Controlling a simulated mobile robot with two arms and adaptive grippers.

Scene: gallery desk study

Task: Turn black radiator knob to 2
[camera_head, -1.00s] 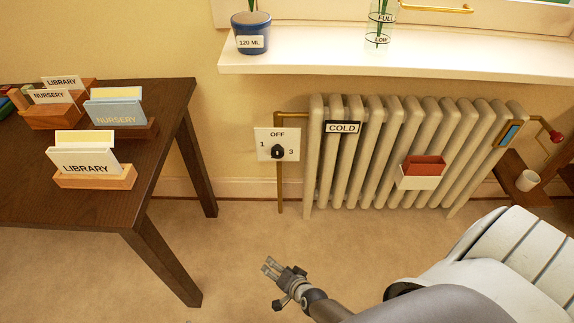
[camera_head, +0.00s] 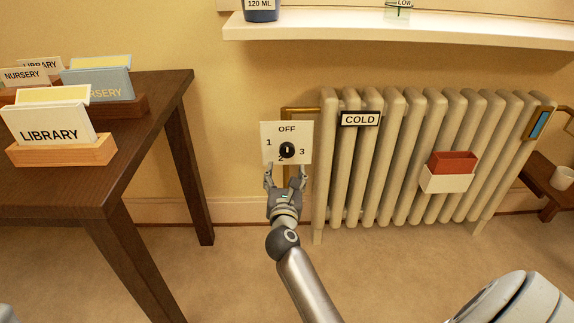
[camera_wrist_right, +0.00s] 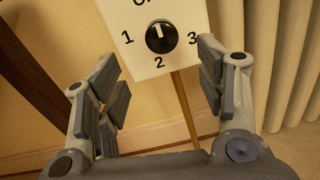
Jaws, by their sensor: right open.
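The black radiator knob (camera_head: 287,150) sits on a white dial plate (camera_head: 268,128) on the wall, left of the radiator. The plate is marked OFF at top, 1 left, 2 bottom and 3 right. In the right wrist view the knob (camera_wrist_right: 161,38) shows a white mark pointing up, towards OFF. My right gripper (camera_head: 285,175) is open just below the knob, its fingers spread to either side of the plate's lower part. In the right wrist view its fingers (camera_wrist_right: 160,72) are apart with nothing between them. My left gripper is not in view.
The cream radiator (camera_head: 400,160) with a COLD sign (camera_head: 360,119) stands close on the right. A brass pipe (camera_wrist_right: 186,105) runs down below the plate. A dark table (camera_head: 165,110) with card boxes is at left. A white shelf (camera_head: 400,30) juts out above.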

